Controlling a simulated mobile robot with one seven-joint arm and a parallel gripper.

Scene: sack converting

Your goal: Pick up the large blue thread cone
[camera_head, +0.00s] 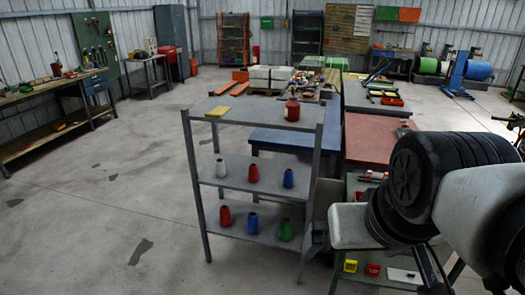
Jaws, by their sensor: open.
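Two blue thread cones stand upright on the grey shelf rack. One blue cone (288,178) is at the right end of the middle shelf. The other blue cone (251,224) is in the middle of the bottom shelf, between a red and a green cone. It looks slightly bigger, but I cannot tell for sure which is the large one. My arm comes in from the right. My gripper (315,237) seems to be the grey part by the rack's right side, near bottom shelf height. It is open, small and partly hidden, apart from both blue cones.
The rack (210,180) also holds a white cone (221,169), red cones (253,173) (225,216) and a green cone (286,230). A red container (292,110) and a yellow item (217,112) are on top. Its posts flank the shelves. Floor is clear to the left.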

